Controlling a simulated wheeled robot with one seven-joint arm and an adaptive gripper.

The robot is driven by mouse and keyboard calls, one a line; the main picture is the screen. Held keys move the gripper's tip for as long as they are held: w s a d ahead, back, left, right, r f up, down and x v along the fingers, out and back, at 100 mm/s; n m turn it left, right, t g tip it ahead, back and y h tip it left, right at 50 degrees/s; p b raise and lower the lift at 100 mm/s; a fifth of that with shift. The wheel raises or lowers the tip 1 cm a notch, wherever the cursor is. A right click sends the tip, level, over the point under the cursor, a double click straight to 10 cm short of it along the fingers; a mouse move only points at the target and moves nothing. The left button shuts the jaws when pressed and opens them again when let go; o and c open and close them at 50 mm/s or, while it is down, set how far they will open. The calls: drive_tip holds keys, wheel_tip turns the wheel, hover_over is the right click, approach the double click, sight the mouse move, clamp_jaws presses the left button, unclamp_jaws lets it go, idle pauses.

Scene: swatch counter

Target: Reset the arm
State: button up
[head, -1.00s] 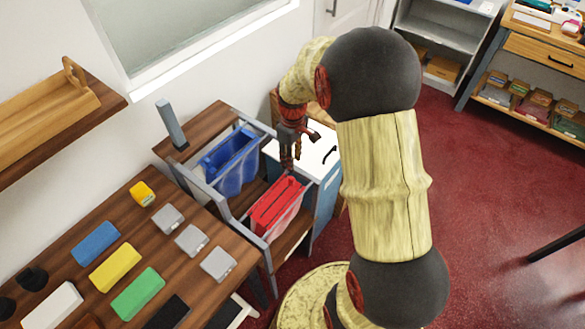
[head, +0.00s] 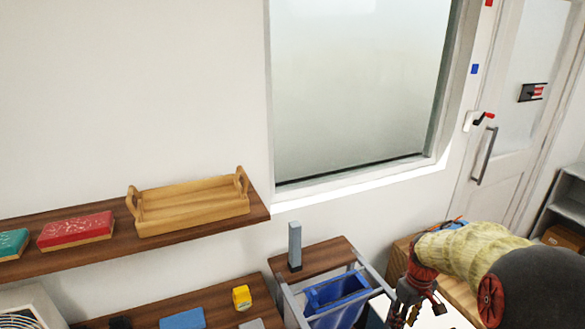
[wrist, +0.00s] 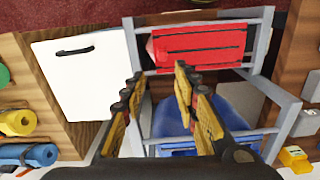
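My gripper (head: 415,300) is at the lower right of the head view, at the end of my bent arm, to the right of the blue bin. In the wrist view my gripper's (wrist: 160,75) two yellow-and-black fingers stand apart with nothing between them. They are above the rack (wrist: 268,85) that holds the red bin (wrist: 200,42) and the blue bin (wrist: 235,112). The blue bin also shows in the head view (head: 335,290). The red bin is not in the head view now.
A wooden tray (head: 190,212) stands on the wall shelf (head: 90,252) with a red box (head: 75,230). A grey post (head: 295,245) rises beside the rack. A white cabinet door (wrist: 85,75) is left of the rack in the wrist view. A door (head: 505,140) is at right.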

drive_tip(key=s+a+r+m+t, duration=0.3)
drive_tip(key=s+a+r+t, duration=0.2)
drive_tip(key=s+a+r, duration=1.2)
wheel_tip(320, 180, up, 4)
drive_tip(key=s, duration=0.2)
drive_tip(key=shift+s+a+t, duration=0.15)
drive_tip(key=shift+s+t, duration=0.15)
drive_tip(key=shift+s, duration=0.05)
